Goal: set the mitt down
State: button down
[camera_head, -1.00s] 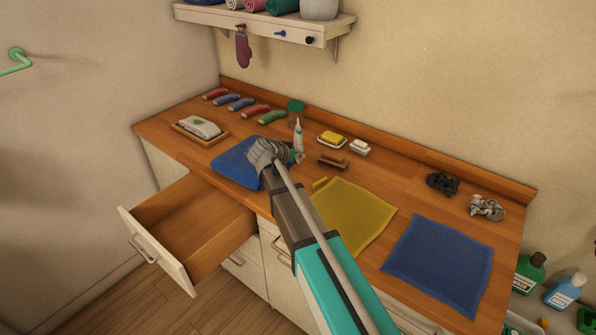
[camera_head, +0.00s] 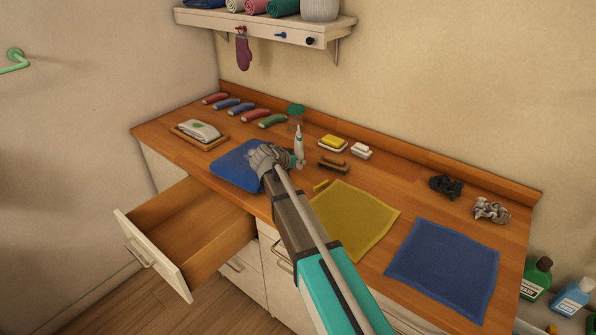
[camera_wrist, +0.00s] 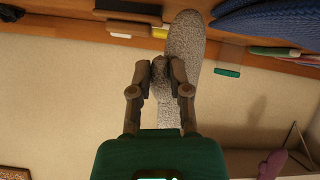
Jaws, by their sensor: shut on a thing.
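A grey, speckled mitt (camera_wrist: 185,45) is held in my gripper (camera_wrist: 160,78), which is shut on it near its thumb in the wrist view. The mitt's long body extends past the fingers. In the head view the grey mitt (camera_head: 262,156) shows at the end of my arm, over or against the blue cloth (camera_head: 233,168) on the wooden counter (camera_head: 330,172). I cannot tell whether it touches the cloth. My arm hides part of the mitt and the fingers there. A mauve mitt (camera_head: 243,53) hangs from a red hook under the shelf.
An open, empty drawer (camera_head: 190,236) juts out at the left. Yellow (camera_head: 355,218) and blue (camera_head: 443,265) cloths lie flat to the right.

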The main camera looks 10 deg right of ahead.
jog(key=shift+f+b, duration=0.8)
jog(key=shift+f, duration=0.3)
jog(key=shift+f, duration=0.1)
jog(key=c, duration=0.6)
grip_release()
jog(key=shift+r, duration=0.2)
jog(key=shift+s+a+r+p, duration=0.15)
jog(key=shift+s+p, duration=0.1)
jog(key=shift+p, duration=0.05)
jog(key=p+v, duration=0.6)
jog(key=v, duration=0.5)
jog(key=shift+s+a+r, duration=0.1)
jog(key=shift+a, duration=0.05)
